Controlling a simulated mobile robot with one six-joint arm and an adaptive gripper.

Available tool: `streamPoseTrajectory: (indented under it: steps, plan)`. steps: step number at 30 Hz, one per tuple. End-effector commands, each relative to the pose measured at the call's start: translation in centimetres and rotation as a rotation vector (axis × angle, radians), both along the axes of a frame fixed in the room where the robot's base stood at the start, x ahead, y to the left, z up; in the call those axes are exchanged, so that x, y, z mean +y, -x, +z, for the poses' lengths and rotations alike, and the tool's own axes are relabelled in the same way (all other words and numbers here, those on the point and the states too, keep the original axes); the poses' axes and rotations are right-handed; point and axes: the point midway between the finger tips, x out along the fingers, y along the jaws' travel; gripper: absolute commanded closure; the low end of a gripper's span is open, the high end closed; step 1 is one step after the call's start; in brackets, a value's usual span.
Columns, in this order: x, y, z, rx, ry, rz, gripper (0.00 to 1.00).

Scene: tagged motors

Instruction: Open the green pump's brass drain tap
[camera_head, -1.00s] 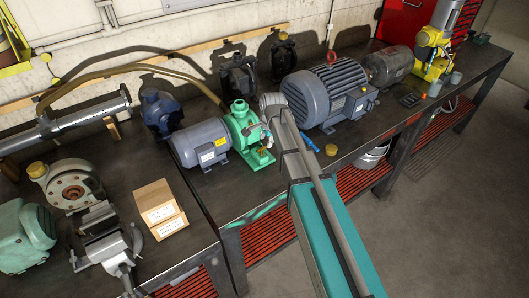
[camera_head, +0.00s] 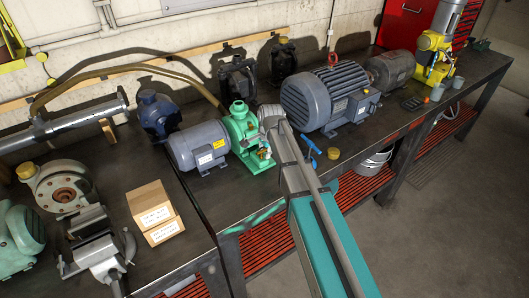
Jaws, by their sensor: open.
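The green pump (camera_head: 240,128) stands on the dark workbench, joined to a blue-grey motor (camera_head: 199,146) on its left. My arm reaches in from the lower right, and its grey wrist (camera_head: 272,115) is just right of the pump. My gripper (camera_head: 265,152) is open, low at the pump's front right side, above its green foot. The fingers are small and partly merge with the pump. The brass drain tap cannot be clearly made out; the gripper and wrist cover that area. I cannot tell whether the fingers touch anything.
A large blue-grey motor (camera_head: 328,99) stands close right of my wrist. A blue-handled tool (camera_head: 311,143) and a small brass-coloured cap (camera_head: 333,153) lie near the bench's front edge. A hose (camera_head: 120,71) runs behind.

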Motion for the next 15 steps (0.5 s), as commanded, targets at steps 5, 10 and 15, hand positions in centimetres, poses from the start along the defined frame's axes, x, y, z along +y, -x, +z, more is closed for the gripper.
streamPoseTrajectory:
  steps: [5, 10, 15]
  plan:
    - [0.01, 0.01, 0.02, 0.000, 0.000, 0.000, 0.49]
    - [0.00, 0.00, 0.02, 0.000, 0.000, 0.000, 0.77]
    - [0.00, 0.00, 0.02, 0.000, 0.000, 0.000, 1.00]
